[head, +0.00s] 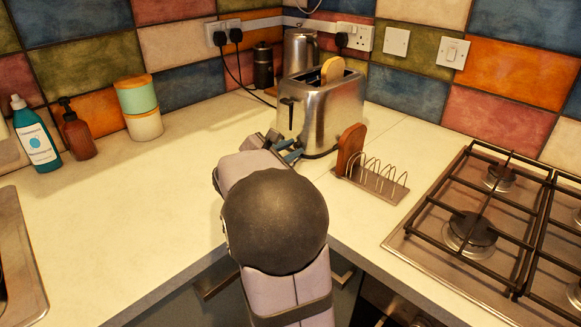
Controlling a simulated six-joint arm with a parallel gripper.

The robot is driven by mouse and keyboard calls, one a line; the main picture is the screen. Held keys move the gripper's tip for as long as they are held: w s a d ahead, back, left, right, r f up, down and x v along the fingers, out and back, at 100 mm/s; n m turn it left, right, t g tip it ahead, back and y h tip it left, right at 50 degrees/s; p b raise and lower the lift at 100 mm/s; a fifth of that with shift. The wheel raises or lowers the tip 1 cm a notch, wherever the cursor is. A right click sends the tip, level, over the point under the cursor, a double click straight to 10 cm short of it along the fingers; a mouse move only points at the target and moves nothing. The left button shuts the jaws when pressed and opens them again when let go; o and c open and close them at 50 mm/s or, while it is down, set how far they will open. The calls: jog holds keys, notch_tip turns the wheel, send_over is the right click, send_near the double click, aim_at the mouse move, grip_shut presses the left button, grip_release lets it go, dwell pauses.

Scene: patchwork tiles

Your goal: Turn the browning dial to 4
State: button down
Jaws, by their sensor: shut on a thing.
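A shiny metal toaster (337,102) stands on the worktop near the back corner. A slice of bread (332,70) sticks up from its slot. A dark lever (287,102) shows high on its near end. My gripper (287,150) is at the lower part of that end, at the toaster's front. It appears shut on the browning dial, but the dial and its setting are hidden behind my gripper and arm.
A wire toast rack (380,178) with a slice of toast (350,147) stands right of the toaster. A gas hob (420,222) lies farther right. A kettle (300,48) and black cables are behind. Bottles and stacked pots (140,105) stand at the left; the worktop between is clear.

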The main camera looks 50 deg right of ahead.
jog(key=b, duration=0.3)
jog(key=shift+f+m+t, duration=0.3)
jog(key=shift+m, duration=0.1)
jog(key=shift+b, duration=0.3)
jog(key=shift+r+m+b, duration=0.25)
jog(key=shift+m+b, duration=0.05)
jog(key=shift+b, duration=0.05)
jog(key=c, duration=1.6)
grip_release()
jog(key=shift+c, duration=0.2)
jog(key=shift+a, duration=0.1)
jog(key=shift+v, duration=3.65)
jog(key=shift+s, duration=0.1)
